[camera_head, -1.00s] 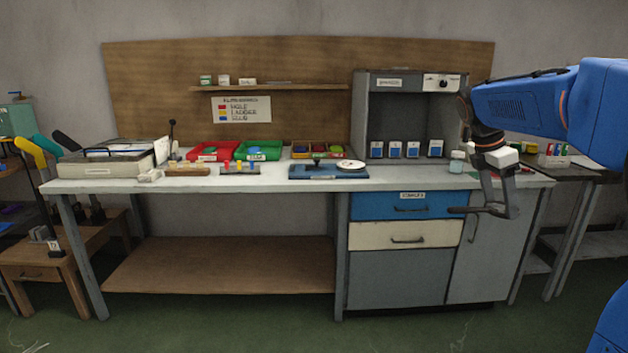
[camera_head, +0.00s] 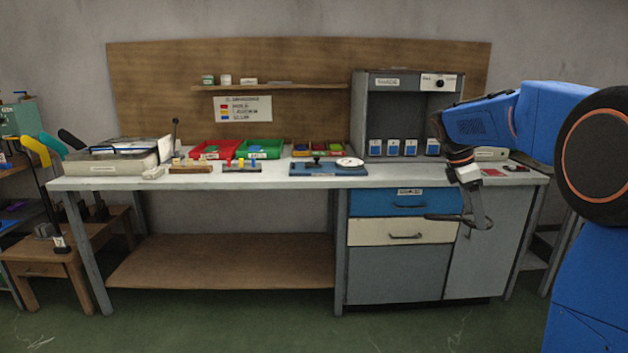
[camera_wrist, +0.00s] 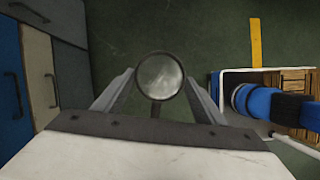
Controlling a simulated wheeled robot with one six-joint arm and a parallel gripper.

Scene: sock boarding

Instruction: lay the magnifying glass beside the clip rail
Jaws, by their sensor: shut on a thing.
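My gripper (camera_head: 480,219) hangs in front of the bench's right part, below the top's front edge and before the drawers. It is shut on the magnifying glass, whose dark outline (camera_head: 440,217) points left in the head view. In the wrist view its round lens with a dark rim (camera_wrist: 160,75) shows between the fingers, above the floor, with the handle towards the palm. What looks like the clip rail (camera_head: 242,167), a small dark bar with coloured clips, lies on the bench top left of centre, far left of my gripper.
A wooden block with pegs (camera_head: 190,168) lies left of the rail, and a blue board with a white disc (camera_head: 328,169) to its right. Red (camera_head: 208,149) and green (camera_head: 262,149) bins stand behind. A grey cabinet (camera_head: 360,110) stands at right. Narrow bare bench top lies in front.

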